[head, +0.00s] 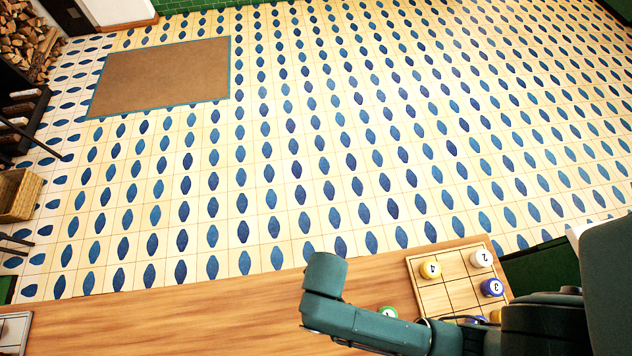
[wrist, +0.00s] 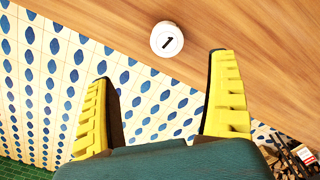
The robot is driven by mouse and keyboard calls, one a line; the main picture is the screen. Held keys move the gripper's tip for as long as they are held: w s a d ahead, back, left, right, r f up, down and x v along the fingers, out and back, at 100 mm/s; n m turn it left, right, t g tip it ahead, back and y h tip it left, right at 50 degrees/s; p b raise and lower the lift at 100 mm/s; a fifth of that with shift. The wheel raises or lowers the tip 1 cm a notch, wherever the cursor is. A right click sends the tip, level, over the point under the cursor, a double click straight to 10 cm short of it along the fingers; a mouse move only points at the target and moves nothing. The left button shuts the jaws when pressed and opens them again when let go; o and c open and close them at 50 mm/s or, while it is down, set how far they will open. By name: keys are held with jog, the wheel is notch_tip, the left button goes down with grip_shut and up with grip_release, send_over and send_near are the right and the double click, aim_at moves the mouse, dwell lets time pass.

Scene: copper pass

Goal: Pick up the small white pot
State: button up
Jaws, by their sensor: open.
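A white pot (head: 481,258) marked 2 sits in the upper right cell of a wooden grid tray (head: 428,285) in the head view. My gripper (wrist: 160,66) is open and empty in the wrist view, its yellow fingers wide apart. A white round thing (wrist: 167,39) marked 1 shows beyond the fingertips, on the wooden counter. My fingers do not show in the head view.
My arm hides the tray's lower right part. The counter (head: 200,320) is clear towards the left, where another gridded board (head: 14,330) lies.

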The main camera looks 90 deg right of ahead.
notch_tip(320, 180, down, 9)
jog(key=shift+w+r, duration=0.1)
jog(key=shift+r, duration=0.05)
jog(key=f, duration=0.2)
jog(key=w+f, duration=0.1)
jog(key=f, duration=0.2)
jog(key=shift+a+f, duration=0.1)
jog(key=shift+f, duration=0.05)
jog(key=c, duration=1.4)
